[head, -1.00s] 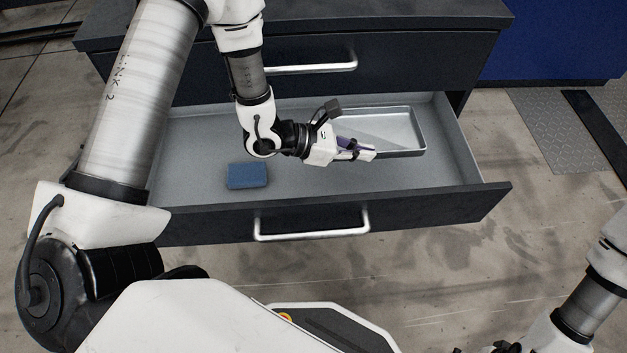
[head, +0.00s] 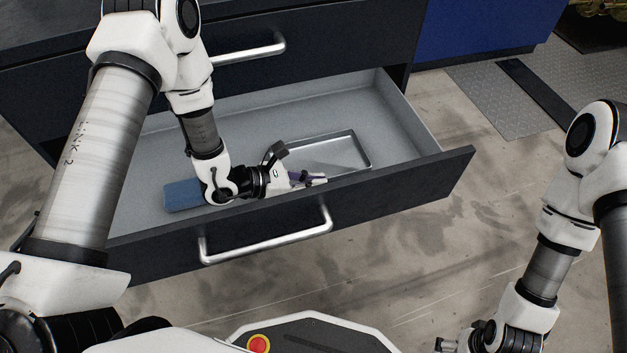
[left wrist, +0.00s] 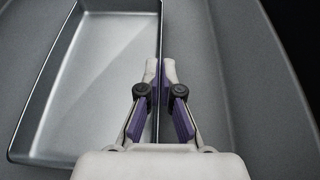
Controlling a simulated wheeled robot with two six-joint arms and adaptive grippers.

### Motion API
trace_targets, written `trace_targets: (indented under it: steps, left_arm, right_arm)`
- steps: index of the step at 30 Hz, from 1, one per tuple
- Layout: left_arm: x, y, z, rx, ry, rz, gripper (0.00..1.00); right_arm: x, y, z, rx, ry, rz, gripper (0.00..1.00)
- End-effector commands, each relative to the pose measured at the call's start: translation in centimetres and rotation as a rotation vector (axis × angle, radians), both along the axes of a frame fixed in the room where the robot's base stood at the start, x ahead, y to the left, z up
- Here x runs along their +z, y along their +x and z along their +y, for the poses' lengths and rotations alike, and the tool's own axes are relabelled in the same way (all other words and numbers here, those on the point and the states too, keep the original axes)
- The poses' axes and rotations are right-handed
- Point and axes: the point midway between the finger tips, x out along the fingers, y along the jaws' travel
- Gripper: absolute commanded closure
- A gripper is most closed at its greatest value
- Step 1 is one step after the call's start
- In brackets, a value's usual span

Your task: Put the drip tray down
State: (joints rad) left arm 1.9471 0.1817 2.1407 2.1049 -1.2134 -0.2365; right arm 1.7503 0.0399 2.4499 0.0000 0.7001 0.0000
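The drip tray (head: 337,152) is a shallow, rectangular metal tray in the right part of the open drawer (head: 410,130). It also shows in the left wrist view (left wrist: 110,65), low over the grey drawer floor; I cannot tell whether its whole underside touches. My left gripper (head: 318,180) reaches down into the drawer at the tray's near side. In the left wrist view its purple-padded fingers (left wrist: 161,72) are closed on the tray's side wall, one on each side. My right gripper (head: 441,344) is at the bottom edge, away from the drawer; its fingers are too small to judge.
A blue block (head: 183,195) lies in the drawer at the left, partly behind my left arm. The drawer front with its silver handle (head: 265,243) stands close before my left gripper. A closed drawer is above.

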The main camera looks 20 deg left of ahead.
Motion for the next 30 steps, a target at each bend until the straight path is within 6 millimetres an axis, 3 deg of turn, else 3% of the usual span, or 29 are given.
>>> trace_targets:
  steps: [3,6,17,30]
  left_arm:
    - [-0.4,0.0,0.0,0.000,-0.001,-0.001,1.00]
    - [-0.2,0.0,0.0,0.000,0.000,0.000,0.69]
    - [0.3,-0.1,0.2,0.003,-0.001,0.000,0.69]
    - [4.3,-5.0,7.3,0.009,-0.005,0.000,0.69]
  right_arm:
    - [-0.3,0.0,0.0,0.000,0.000,0.000,0.08]
    - [-0.2,0.0,0.0,0.000,0.000,0.000,0.08]
    - [0.3,0.0,0.0,0.000,0.000,0.000,0.08]
    - [4.6,0.0,0.0,0.000,0.000,0.000,0.08]
